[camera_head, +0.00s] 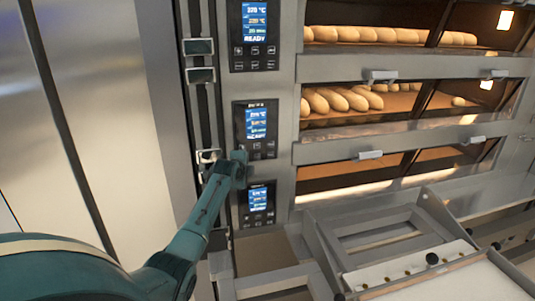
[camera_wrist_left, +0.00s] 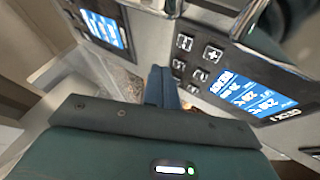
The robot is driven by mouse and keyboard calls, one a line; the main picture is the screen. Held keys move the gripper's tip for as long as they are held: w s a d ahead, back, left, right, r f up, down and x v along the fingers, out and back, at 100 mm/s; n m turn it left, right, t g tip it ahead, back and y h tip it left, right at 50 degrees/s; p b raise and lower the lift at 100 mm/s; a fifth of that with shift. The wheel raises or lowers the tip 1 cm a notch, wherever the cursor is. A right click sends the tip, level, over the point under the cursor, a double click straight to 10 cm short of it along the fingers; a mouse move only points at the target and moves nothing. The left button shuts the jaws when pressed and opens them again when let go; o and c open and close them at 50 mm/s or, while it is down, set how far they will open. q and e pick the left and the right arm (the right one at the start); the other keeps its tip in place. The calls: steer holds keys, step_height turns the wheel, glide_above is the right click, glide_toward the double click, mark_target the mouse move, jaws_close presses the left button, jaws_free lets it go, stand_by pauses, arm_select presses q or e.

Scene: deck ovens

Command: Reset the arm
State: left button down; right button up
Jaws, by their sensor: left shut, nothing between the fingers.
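My left arm comes in from the lower left in the head view. Its gripper (camera_head: 241,156) is shut and empty, in front of the lower left part of the middle control panel (camera_head: 256,125). In the left wrist view the shut fingers (camera_wrist_left: 161,72) point at the oven front, beside the buttons of a panel with a lit blue screen (camera_wrist_left: 250,95). Whether the fingertips touch the panel cannot be told. My right gripper is in neither view.
An upper panel (camera_head: 255,35) and a lower panel (camera_head: 258,204) flank the middle one. Upper oven decks hold loaves (camera_head: 385,35); the lowest deck (camera_head: 350,177) shows no loaves. A metal loader frame (camera_head: 425,225) with a white board stands at lower right. Steel doors (camera_head: 95,90) are at left.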

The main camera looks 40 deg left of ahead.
arm_select(q)
steer(key=s+d+f+n+h, duration=0.1)
steer(key=s+d+f, duration=0.45)
steer(key=d, duration=0.25)
steer(key=s+d+f+n+h+p, duration=0.1)
steer(key=s+d+f+h, duration=0.1)
steer(key=s+d+f, duration=0.4)
steer(key=s+d+f+n+h, duration=0.1)
steer(key=s+d+f, duration=0.4)
steer(key=d, duration=0.4)
steer(key=s+d+n+h, duration=0.1)
steer(key=s+d, duration=0.2)
steer(key=s+d+f+n+h, duration=0.1)
steer(key=s+d, duration=0.2)
steer(key=d, duration=0.1)
steer(key=s+d+f+n+h, duration=0.1)
steer(key=s+d, duration=0.3)
steer(key=shift+d+f, duration=0.15)
steer(key=s+d+r+n+h, duration=0.1)
steer(key=s+d+r+n, duration=0.1)
steer(key=s+d, duration=0.5)
steer(key=shift+s+r+n+g+h+p, duration=0.3)
steer(key=shift+s+n+p, duration=0.1)
steer(key=shift+s+n, duration=0.4)
steer(key=shift+f, duration=0.1)
